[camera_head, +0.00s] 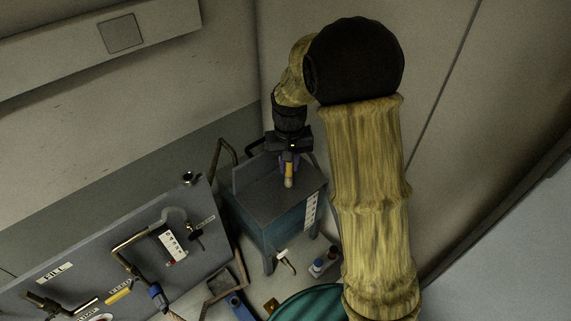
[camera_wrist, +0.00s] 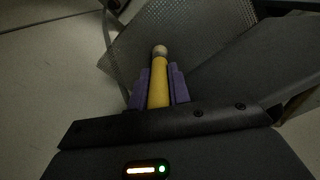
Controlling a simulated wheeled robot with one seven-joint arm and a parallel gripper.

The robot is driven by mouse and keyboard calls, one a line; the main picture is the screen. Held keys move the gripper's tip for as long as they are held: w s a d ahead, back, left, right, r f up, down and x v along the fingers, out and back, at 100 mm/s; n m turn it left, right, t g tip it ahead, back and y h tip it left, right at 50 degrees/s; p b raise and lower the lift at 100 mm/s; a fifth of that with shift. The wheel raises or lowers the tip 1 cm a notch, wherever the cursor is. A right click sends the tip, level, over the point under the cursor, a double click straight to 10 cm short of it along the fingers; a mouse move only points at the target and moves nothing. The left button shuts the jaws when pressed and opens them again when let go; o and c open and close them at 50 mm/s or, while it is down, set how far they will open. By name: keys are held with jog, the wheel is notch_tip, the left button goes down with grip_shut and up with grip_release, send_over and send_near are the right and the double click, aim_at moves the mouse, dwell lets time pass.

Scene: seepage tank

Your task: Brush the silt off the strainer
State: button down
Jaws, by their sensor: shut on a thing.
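My gripper (camera_head: 289,160) is shut on a brush with a yellow handle (camera_head: 289,171) and a pale rounded end. It holds the brush over the top of the blue-grey tank (camera_head: 262,228). In the wrist view the brush (camera_wrist: 159,84) stands between the purple fingers of my gripper (camera_wrist: 158,75), its pale end pointing away from me. A grey perforated plate, which looks like the strainer (camera_wrist: 190,28), lies beyond the brush end. I cannot tell whether the brush touches it. Silt cannot be made out clearly in this dim light.
A grey panel (camera_head: 95,250) with pipes, valves and labels such as FILL stands left of the tank. A bent pipe (camera_head: 221,150) rises at the tank's left side. Small bottles (camera_head: 318,268) stand at its foot. A teal round thing (camera_head: 305,303) is in front. Walls close off the back.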

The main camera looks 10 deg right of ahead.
jog(key=shift+w+d, duration=0.2)
dwell(0.3)
jog(key=shift+w+d, duration=0.5)
jog(key=shift+d, duration=0.25)
jog(key=shift+r, duration=0.1)
notch_tip(320, 180, up, 7)
jog(key=p, duration=0.2)
dwell(0.5)
dwell(0.8)
notch_tip(320, 180, up, 6)
jog(key=shift+f, duration=0.1)
dwell(0.5)
dwell(0.5)
